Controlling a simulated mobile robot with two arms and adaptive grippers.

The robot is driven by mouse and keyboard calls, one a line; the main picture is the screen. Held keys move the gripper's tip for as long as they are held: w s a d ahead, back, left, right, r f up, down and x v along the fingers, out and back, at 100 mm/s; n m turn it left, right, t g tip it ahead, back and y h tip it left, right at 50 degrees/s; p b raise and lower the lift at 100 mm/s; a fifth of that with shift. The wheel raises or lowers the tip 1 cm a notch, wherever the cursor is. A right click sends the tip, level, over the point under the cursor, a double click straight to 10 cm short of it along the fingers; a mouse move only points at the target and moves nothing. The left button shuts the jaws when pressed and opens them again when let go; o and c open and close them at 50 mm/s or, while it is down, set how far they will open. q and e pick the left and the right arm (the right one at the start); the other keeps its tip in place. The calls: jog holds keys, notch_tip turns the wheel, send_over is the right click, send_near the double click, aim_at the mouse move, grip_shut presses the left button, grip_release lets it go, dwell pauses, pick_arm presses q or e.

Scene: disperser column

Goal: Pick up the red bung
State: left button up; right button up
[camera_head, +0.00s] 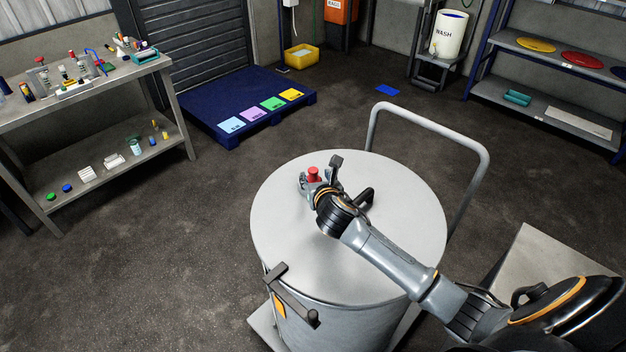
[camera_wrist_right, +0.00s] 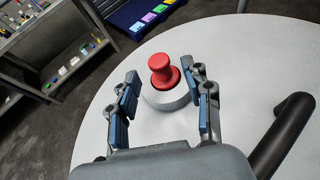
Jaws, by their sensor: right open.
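The red bung (camera_head: 314,174) stands upright at the top of the round metal drum lid (camera_head: 290,220). In the right wrist view the red bung (camera_wrist_right: 163,71) has a knob top and sits in a short grey collar (camera_wrist_right: 168,98) on the lid. My right gripper (camera_head: 318,177) is low over the lid at the bung. In the right wrist view the right gripper (camera_wrist_right: 167,90) is open, with one blue-padded finger on each side of the bung and collar, and visible gaps to the bung. My left gripper is in neither view.
A black handle (camera_wrist_right: 285,135) stands on the lid right of the gripper. The drum is on a trolley with a tall push rail (camera_head: 430,120). A workbench (camera_head: 90,85) stands left, a blue pallet (camera_head: 205,110) behind, and shelving (camera_head: 550,90) at right. Open floor lies between.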

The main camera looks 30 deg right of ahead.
aim_at(314, 173)
jog(key=shift+w+d+f, duration=0.15)
jog(key=shift+w+f, duration=0.05)
jog(key=shift+w, duration=0.45)
jog(key=x, duration=0.3)
jog(key=shift+w+p, duration=0.1)
jog(key=shift+p, duration=0.2)
jog(key=shift+w+f, duration=0.2)
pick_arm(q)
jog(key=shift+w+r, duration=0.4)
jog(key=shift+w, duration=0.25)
pick_arm(e)
jog(key=shift+d, duration=0.1)
jog(key=shift+c, duration=0.2)
grip_shut()
